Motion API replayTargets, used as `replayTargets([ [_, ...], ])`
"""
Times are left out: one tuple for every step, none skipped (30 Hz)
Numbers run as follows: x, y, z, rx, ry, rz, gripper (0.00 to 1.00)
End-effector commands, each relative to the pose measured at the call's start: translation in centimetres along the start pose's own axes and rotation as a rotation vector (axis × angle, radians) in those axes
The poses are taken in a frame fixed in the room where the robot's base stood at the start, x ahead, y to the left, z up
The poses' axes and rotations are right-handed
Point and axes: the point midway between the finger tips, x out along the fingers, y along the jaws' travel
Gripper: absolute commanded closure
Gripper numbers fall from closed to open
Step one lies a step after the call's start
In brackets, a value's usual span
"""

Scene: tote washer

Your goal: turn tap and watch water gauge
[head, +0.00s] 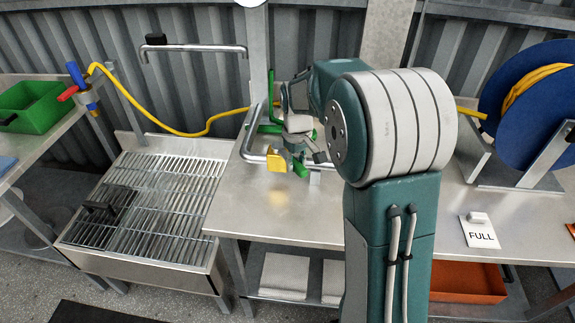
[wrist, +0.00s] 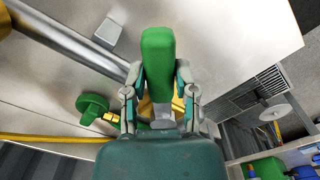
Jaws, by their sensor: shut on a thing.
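My gripper (head: 308,148) is low over the metal bench, beside the grey pipe (head: 257,158). In the wrist view my gripper (wrist: 158,75) is shut on a green tap handle (wrist: 157,50), one finger on each side. The green handle (head: 300,168) shows only partly in the head view, below the fingers. A yellow part (head: 262,167) is just left of it. A green round handwheel (wrist: 92,107) with a yellow part is left of the gripper in the wrist view. A white round face (head: 250,2), perhaps the gauge, is cut off at the top edge; no reading shows.
A grated basin (head: 150,180) stands left of the bench (head: 310,222). A yellow hose (head: 150,120) runs behind to a blue reel (head: 530,95) at right. A "FULL" sign (head: 481,236) lies front right. A green tote (head: 45,105) is far left. My arm hides the bench middle.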

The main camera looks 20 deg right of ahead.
Motion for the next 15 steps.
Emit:
replayTargets([
  [0.2, 0.5, 0.0, -0.042, -0.002, -0.001, 1.00],
  [0.2, 0.7, 0.0, -0.070, -0.002, -0.001, 1.00],
  [0.2, 1.1, 0.0, -0.109, -0.002, -0.001, 1.00],
  [0.2, 1.3, -0.1, -0.138, -0.002, -0.001, 1.00],
  [0.2, 1.5, -0.1, -0.166, -0.002, -0.001, 1.00],
  [0.2, 1.9, -0.2, -0.204, -0.002, -0.002, 1.00],
  [0.2, 2.1, -0.2, -0.232, -0.003, -0.002, 1.00],
  [0.2, 2.4, -0.3, -0.260, -0.003, -0.002, 1.00],
  [0.2, 2.7, -0.4, -0.298, -0.002, -0.002, 1.00],
  [0.2, 2.9, -0.5, -0.326, -0.002, -0.002, 1.00],
  [0.2, 3.1, -0.5, -0.354, -0.003, -0.002, 1.00],
  [0.2, 3.4, -0.7, -0.390, -0.003, -0.002, 1.00],
  [0.2, 3.6, -0.8, -0.416, -0.002, -0.002, 1.00],
  [0.2, 3.8, -0.9, -0.442, -0.002, -0.002, 1.00],
  [0.2, 4.0, -1.0, -0.475, -0.002, -0.002, 1.00],
])
